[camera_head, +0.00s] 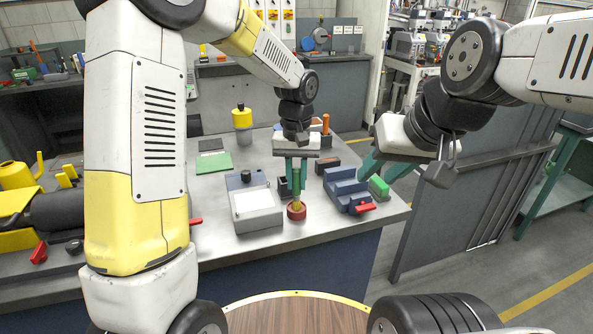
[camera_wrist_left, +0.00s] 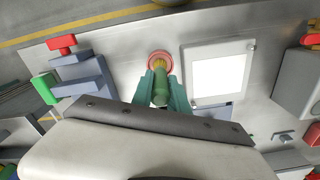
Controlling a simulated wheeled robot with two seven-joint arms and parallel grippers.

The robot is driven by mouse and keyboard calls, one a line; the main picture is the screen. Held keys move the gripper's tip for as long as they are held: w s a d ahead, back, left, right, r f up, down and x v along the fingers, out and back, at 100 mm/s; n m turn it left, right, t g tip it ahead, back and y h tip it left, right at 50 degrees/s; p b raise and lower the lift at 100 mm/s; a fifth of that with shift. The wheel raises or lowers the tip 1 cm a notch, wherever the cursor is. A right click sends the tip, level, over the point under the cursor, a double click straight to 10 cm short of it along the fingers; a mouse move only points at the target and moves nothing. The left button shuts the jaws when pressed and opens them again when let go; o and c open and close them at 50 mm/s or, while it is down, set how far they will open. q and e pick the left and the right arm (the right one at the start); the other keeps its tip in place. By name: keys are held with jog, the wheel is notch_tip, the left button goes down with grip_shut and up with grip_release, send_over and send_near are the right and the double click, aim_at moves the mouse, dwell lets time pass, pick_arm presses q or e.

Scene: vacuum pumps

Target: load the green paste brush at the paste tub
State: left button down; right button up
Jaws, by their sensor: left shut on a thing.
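My left gripper (camera_head: 296,178) is shut on the green paste brush (camera_head: 296,186), which hangs upright between its teal fingers. The brush's lower end is at the mouth of the small red paste tub (camera_head: 296,213). In the left wrist view the brush (camera_wrist_left: 160,90) points at the round red tub (camera_wrist_left: 159,56) and overlaps its opening. How deep the tip sits inside is hidden. My right gripper (camera_head: 388,172) is apart to the right, its teal fingers spread and seemingly empty, near a green block (camera_head: 379,187).
A grey box with a white panel (camera_head: 256,203) stands just left of the tub. A blue fixture with a red handle (camera_head: 346,187) stands to the right. A green mat (camera_head: 213,163) and a yellow-topped container (camera_head: 242,117) lie further back. The bench's front edge is close.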

pick_arm(q)
jog(key=shift+r, duration=3.45)
